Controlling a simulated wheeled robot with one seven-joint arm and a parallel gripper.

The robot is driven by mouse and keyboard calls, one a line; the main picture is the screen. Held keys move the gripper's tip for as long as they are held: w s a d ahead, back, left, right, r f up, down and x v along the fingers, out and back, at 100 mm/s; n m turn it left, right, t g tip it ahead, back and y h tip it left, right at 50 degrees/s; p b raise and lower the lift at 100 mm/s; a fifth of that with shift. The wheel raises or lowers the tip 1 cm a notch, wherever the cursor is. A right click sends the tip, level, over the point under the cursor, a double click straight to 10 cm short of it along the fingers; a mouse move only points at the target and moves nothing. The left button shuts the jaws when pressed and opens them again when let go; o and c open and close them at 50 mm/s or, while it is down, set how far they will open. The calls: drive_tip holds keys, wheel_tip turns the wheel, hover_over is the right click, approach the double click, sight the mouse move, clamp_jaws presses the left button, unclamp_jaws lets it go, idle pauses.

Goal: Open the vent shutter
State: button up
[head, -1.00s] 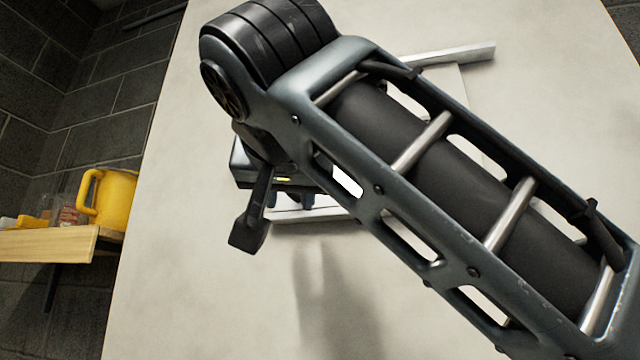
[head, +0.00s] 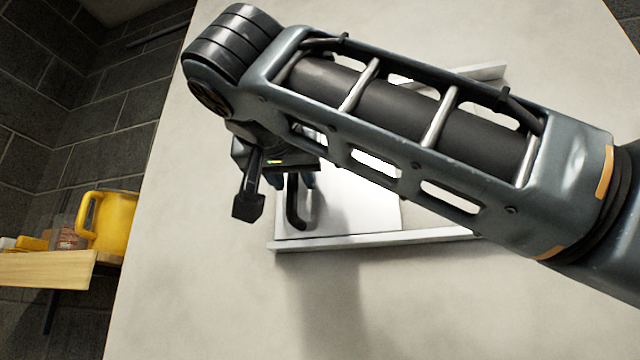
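The vent shutter is a flat white panel (head: 365,207) on the pale wall, partly behind my arm. A white rail (head: 375,241) runs under it, and part of an upper rail (head: 492,72) shows above. A dark, bent handle (head: 294,208) stands near the panel's left side. The fingers look open. Contact with the handle cannot be made out. The panel's upper left is hidden by my arm and gripper.
The pale wall (head: 200,290) below and left of the rail is clear.

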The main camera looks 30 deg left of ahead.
drive_tip(key=shift+w+a, duration=0.15)
drive_tip(key=shift+w, duration=0.15)
clamp_jaws()
idle(0.5)
